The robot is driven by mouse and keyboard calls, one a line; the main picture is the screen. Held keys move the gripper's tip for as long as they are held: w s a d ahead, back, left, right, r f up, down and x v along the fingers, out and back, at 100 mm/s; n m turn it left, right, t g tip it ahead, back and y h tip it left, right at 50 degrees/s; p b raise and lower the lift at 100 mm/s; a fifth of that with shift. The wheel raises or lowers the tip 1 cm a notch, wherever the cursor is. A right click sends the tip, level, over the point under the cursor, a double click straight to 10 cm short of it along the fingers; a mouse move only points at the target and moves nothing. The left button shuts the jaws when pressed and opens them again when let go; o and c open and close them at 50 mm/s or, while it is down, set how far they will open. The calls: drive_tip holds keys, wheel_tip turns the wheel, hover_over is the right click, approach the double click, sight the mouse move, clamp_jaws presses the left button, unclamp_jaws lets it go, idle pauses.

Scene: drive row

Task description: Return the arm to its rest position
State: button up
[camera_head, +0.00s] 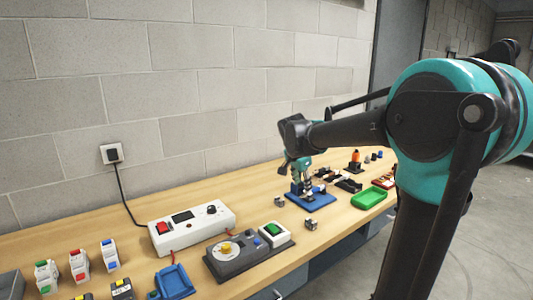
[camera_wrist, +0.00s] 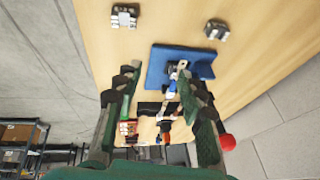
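My arm reaches from the right of the head view out over the workbench (camera_head: 130,252). My gripper (camera_head: 301,180) hangs low above the blue fixture (camera_head: 318,203), pointing down. In the wrist view my gripper (camera_wrist: 164,88) has its two fingers spread apart. The blue fixture (camera_wrist: 158,66) lies beyond the fingertips, with a small upright part between them in the picture. I cannot tell whether the fingers touch that part. No object is visibly clamped.
A white power box (camera_head: 192,226), a dark grey control unit (camera_head: 238,255) and a blue tray (camera_head: 173,281) stand nearer on the bench. A green tray (camera_head: 369,198) is to the right of the fixture. Small metal blocks (camera_head: 311,224) lie nearby. The block wall is behind.

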drive_tip(key=s+d+f+n, duration=0.2)
drive_tip(key=s+f+n, duration=0.1)
drive_tip(key=s+f, duration=0.3)
drive_tip(key=s+d+f+n+y, duration=0.1)
drive_tip(key=s+d+f+n, duration=0.1)
drive_tip(key=s+f+n, duration=0.2)
drive_tip(key=s+d+f+n+y, duration=0.1)
drive_tip(key=s+f+n, duration=0.3)
drive_tip(key=s+f, duration=0.5)
drive_tip(key=s+d, duration=0.1)
drive_tip(key=s, duration=0.6)
drive_tip(key=shift+d+f, duration=0.25)
drive_tip(key=shift+f, duration=0.1)
